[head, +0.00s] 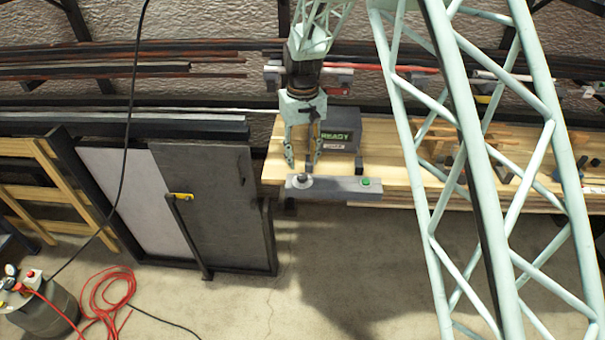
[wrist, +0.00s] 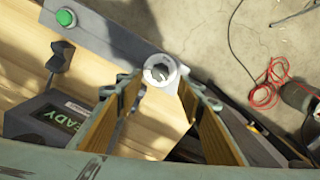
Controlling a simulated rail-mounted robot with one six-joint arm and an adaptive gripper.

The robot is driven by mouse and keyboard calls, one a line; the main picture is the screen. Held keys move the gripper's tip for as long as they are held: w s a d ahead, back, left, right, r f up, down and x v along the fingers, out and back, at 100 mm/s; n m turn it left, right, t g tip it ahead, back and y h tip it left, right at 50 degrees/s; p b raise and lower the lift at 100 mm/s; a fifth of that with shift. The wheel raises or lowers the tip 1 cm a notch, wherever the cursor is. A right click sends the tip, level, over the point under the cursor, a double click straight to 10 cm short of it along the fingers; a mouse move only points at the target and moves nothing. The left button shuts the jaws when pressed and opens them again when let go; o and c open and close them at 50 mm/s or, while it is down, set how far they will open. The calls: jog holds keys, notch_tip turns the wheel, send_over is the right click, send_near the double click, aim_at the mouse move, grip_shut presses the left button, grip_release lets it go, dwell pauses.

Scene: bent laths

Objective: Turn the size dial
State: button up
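The size dial (head: 303,181) is a round knob on the left part of a grey control bar (head: 340,187) at the front edge of the wooden bench. In the wrist view the dial (wrist: 160,72) shows as a pale ring with a dark centre. My gripper (head: 302,164) is open and points down above the dial, with nothing between its fingers. In the wrist view its two fingers (wrist: 160,92) stand apart, one on each side of the line to the dial. I cannot tell how far the fingertips are above it.
A green button (head: 365,182) sits on the right of the bar. A dark box with a READY display (head: 341,136) stands behind it on the bench (head: 392,160). Dark and grey panels (head: 205,195) stand at the left. A red hose (head: 105,300) lies on the floor.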

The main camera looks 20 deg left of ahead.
aim_at(302, 176)
jog(key=shift+f, duration=3.4)
jog(key=c, duration=0.9)
jog(key=shift+m, duration=0.5)
jog(key=m+b, duration=0.1)
jog(key=m, duration=0.2)
jog(key=shift+m, duration=2.3)
